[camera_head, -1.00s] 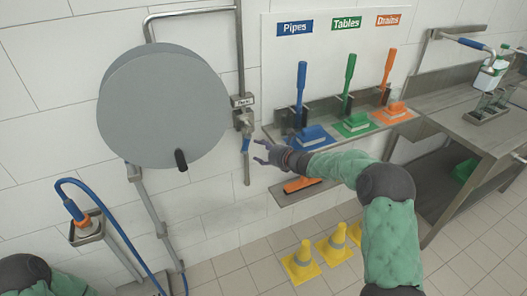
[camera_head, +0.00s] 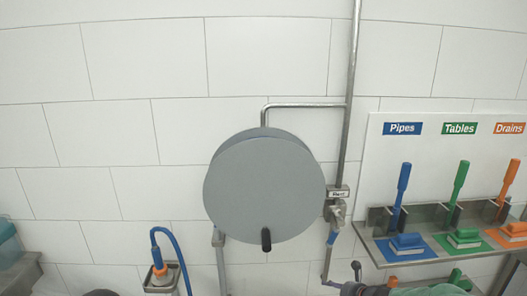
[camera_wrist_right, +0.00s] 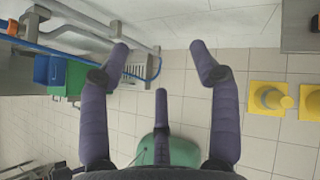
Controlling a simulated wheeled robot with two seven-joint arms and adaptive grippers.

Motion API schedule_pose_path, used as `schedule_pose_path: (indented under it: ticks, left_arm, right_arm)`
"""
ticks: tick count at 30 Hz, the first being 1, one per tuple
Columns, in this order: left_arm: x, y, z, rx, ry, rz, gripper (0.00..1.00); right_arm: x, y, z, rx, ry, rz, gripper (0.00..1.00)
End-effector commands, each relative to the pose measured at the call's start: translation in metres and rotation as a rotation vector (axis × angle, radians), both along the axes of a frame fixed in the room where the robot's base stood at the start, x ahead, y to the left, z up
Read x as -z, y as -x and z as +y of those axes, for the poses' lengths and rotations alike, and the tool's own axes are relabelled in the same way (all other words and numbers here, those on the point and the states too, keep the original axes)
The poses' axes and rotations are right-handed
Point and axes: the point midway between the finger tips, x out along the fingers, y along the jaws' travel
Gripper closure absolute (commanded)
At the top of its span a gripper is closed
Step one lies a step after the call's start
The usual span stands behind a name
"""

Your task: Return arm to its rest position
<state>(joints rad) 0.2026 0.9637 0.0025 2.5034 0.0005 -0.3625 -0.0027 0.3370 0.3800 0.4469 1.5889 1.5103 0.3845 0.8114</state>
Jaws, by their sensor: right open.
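My right gripper (camera_head: 343,276) shows at the bottom edge of the head view, just below the valve on the wall pipe. In the right wrist view, its purple fingers (camera_wrist_right: 160,58) are spread apart with nothing between them. Part of my right arm shows behind it at the bottom edge, mostly cut off. My left gripper is out of view; only a dark piece of my left arm shows at the bottom edge.
A grey hose reel (camera_head: 262,190) hangs on the white wall. A pipe valve (camera_head: 337,210) is right of it, and a blue hose nozzle (camera_head: 158,262) left. A rack (camera_head: 440,250) with blue, green and orange brushes stands right. Yellow cones (camera_wrist_right: 268,98) stand on the floor.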

Motion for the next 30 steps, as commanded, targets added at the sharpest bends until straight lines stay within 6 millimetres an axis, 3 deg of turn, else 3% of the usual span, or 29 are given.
schedule_pose_path:
  ticks: [1,6,9,13,18,21,25,30]
  left_arm:
    - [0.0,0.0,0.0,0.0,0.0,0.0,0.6]
    - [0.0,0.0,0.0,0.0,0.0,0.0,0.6]
    - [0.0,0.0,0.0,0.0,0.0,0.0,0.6]
    - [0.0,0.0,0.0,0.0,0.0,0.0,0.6]
    - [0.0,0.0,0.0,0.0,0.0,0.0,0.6]
    - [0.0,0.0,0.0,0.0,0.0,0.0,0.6]
    - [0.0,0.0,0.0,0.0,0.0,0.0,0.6]
    - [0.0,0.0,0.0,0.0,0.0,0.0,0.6]
  right_arm:
    - [0.028,0.019,0.014,-0.085,0.073,0.041,0.37]
    - [0.106,0.092,0.048,-0.43,0.341,0.13,0.37]
    - [0.146,0.142,0.064,-0.687,0.501,0.147,0.37]
    - [0.184,0.203,0.082,-1.041,0.681,0.108,0.37]
    - [0.214,0.274,0.107,-1.504,0.858,-0.057,0.37]
    - [0.222,0.309,0.124,-1.738,0.924,-0.205,0.37]
    - [0.224,0.341,0.144,-1.948,0.974,-0.398,0.37]
    - [0.222,0.361,0.158,-2.068,0.998,-0.549,0.37]
